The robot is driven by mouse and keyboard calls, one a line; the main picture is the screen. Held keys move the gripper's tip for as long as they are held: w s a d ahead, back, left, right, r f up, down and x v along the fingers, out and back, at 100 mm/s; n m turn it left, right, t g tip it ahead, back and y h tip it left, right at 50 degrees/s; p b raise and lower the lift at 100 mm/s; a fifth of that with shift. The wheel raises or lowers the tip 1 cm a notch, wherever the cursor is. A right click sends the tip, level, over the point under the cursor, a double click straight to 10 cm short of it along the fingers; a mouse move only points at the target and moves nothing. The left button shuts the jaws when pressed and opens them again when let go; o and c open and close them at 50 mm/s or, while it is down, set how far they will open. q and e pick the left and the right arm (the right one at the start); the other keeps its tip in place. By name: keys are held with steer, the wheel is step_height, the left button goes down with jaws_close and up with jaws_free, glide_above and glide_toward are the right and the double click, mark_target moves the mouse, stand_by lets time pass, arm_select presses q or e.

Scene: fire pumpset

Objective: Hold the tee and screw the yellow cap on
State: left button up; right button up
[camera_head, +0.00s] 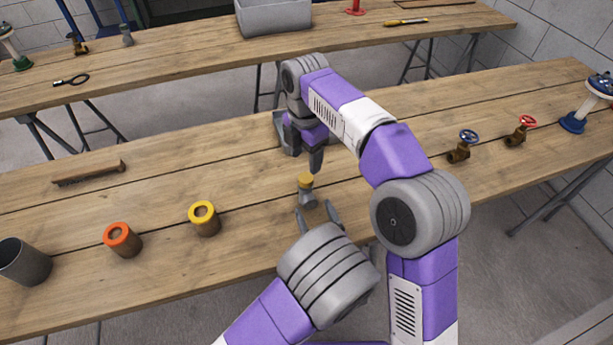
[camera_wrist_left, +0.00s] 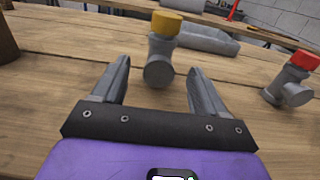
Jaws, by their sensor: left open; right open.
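The grey tee (camera_head: 307,199) stands upright on the near workbench, and its side outlet shows in the left wrist view (camera_wrist_left: 159,70). The yellow cap (camera_head: 305,179) sits on top of the tee; it also shows in the left wrist view (camera_wrist_left: 166,22). I cannot tell how tightly it is seated. My left gripper (camera_head: 316,214) is open, low in front of the tee; in the left wrist view the tee stands between and beyond its fingers (camera_wrist_left: 160,85). My right gripper (camera_head: 308,153) is open just above and behind the cap, partly hidden by its own arm.
A red-capped tee (camera_wrist_left: 293,80) stands to the right in the left wrist view. Brown cylinders with yellow (camera_head: 204,218) and orange (camera_head: 122,240) tops and a grey cup (camera_head: 25,262) stand left. Blue-wheeled (camera_head: 462,145) and red-wheeled (camera_head: 521,130) valves stand right.

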mark_target(308, 195)
arm_select(q)
steer(key=shift+w, duration=0.4)
steer(key=shift+s+r, duration=0.1)
steer(key=shift+s, duration=0.15)
steer(key=shift+x, duration=3.9)
jaws_close()
